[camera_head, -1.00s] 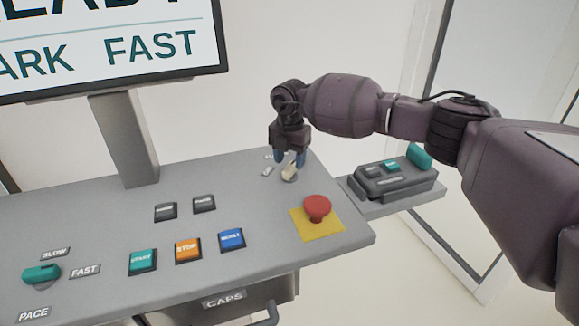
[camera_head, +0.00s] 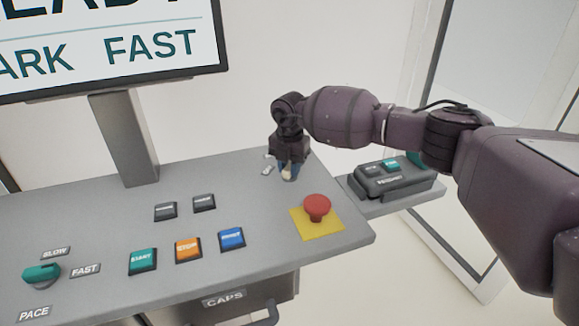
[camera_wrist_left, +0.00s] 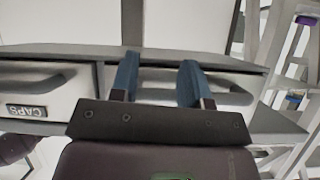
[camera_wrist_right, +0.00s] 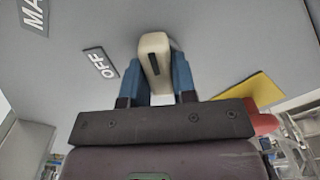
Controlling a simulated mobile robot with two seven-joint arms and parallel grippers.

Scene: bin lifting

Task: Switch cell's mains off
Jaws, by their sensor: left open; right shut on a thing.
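The mains switch is a cream knob (camera_wrist_right: 154,66) with a dark line on it, on the grey console top. In the head view the knob (camera_head: 289,174) is mostly hidden by my right gripper (camera_head: 287,172). In the right wrist view my right gripper (camera_wrist_right: 156,85) has its blue fingers on both sides of the knob, shut on it. An OFF label (camera_wrist_right: 101,64) lies to the left of the knob, with a partly cut-off label beyond it. My left gripper (camera_wrist_left: 160,82) is open and empty in front of the console's drawers; it is not in the head view.
A red mushroom button (camera_head: 317,207) on a yellow plate stands close in front of the knob. START, orange and blue buttons (camera_head: 188,249) and a teal selector (camera_head: 41,273) are further left. A control box (camera_head: 390,181) sits right. A CAPS drawer (camera_wrist_left: 45,92) is below.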

